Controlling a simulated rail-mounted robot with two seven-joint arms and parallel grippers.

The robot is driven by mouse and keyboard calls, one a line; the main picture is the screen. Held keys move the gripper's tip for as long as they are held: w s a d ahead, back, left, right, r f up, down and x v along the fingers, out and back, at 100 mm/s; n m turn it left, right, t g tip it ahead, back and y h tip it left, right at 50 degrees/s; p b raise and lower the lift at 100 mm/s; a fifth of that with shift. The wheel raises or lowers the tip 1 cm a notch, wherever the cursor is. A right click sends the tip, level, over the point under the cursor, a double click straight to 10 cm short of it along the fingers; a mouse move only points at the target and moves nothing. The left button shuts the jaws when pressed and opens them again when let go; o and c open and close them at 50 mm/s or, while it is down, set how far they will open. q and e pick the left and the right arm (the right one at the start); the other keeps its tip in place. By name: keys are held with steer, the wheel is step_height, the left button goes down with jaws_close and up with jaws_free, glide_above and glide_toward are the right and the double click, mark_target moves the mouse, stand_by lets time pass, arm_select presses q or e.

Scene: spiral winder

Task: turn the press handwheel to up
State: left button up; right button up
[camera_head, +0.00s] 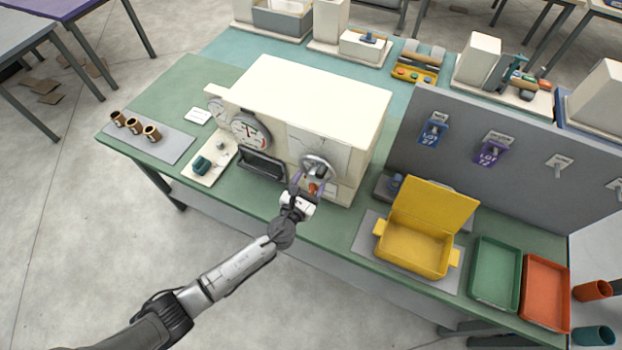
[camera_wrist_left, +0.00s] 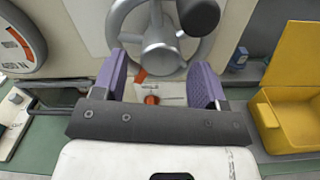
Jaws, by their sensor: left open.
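The press handwheel (camera_head: 318,167) is a grey metal wheel on the front of the cream machine housing (camera_head: 318,90). In the left wrist view the handwheel (camera_wrist_left: 160,42) shows its hub, spokes and a dark knob (camera_wrist_left: 199,16) at its upper right. My left gripper (camera_head: 308,184) is just in front of and below the wheel. In the left wrist view its purple fingers (camera_wrist_left: 160,80) are spread apart, with nothing held between them. Whether they touch the rim cannot be told. An orange-red pointer or mark shows below the hub. My right gripper is not in view.
A dial gauge (camera_head: 250,130) is left of the wheel. A yellow open box (camera_head: 412,250), a green tray (camera_head: 495,273) and an orange tray (camera_head: 546,292) stand to the right. A grey panel (camera_head: 500,165) with hanging tags rises behind them. Several brown cups stand at far left.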

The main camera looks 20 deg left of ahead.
arm_select(q)
steer(key=shift+w, duration=0.7)
steer(key=shift+c, duration=0.4)
steer(key=c, duration=0.8)
steer(key=shift+c, duration=0.2)
